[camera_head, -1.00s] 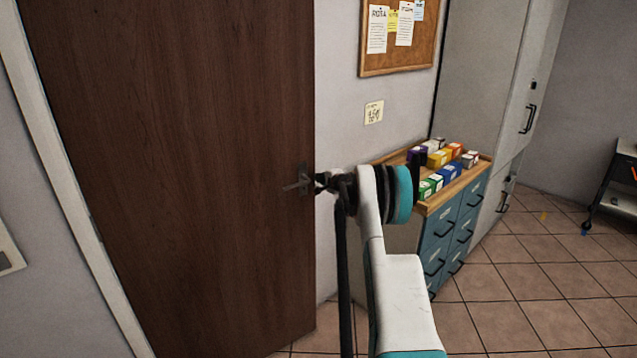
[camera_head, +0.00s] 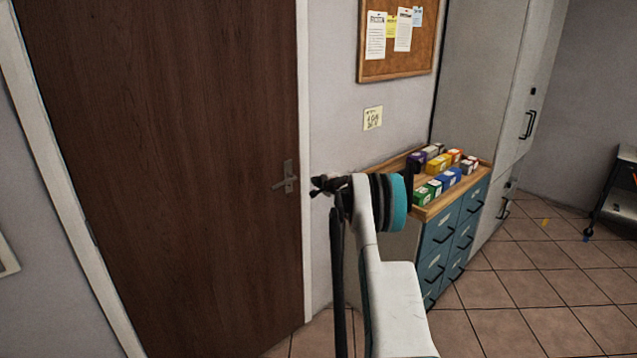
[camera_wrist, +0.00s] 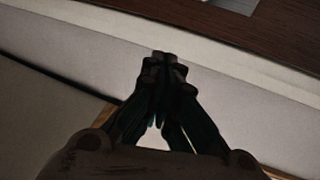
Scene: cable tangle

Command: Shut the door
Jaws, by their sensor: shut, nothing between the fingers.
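The dark brown wooden door (camera_head: 180,130) fills the left of the head view. Its right edge lies along the white frame (camera_head: 303,150), with no gap that I can see, so it looks shut or nearly so. The grey lever handle (camera_head: 286,180) sits near that edge. My gripper (camera_head: 314,187) is just right of the handle and apart from it, in front of the frame and wall. In the wrist view my gripper (camera_wrist: 165,62) has its fingertips together and empty, with the door (camera_wrist: 285,40) and the pale frame beyond.
A blue drawer cabinet (camera_head: 450,240) with a wooden top stands behind my arm at the right, bearing several coloured boxes (camera_head: 440,175). A tall grey locker (camera_head: 490,80) is beyond it. A cork board (camera_head: 397,40) hangs above. Tiled floor (camera_head: 530,290) is open at the right.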

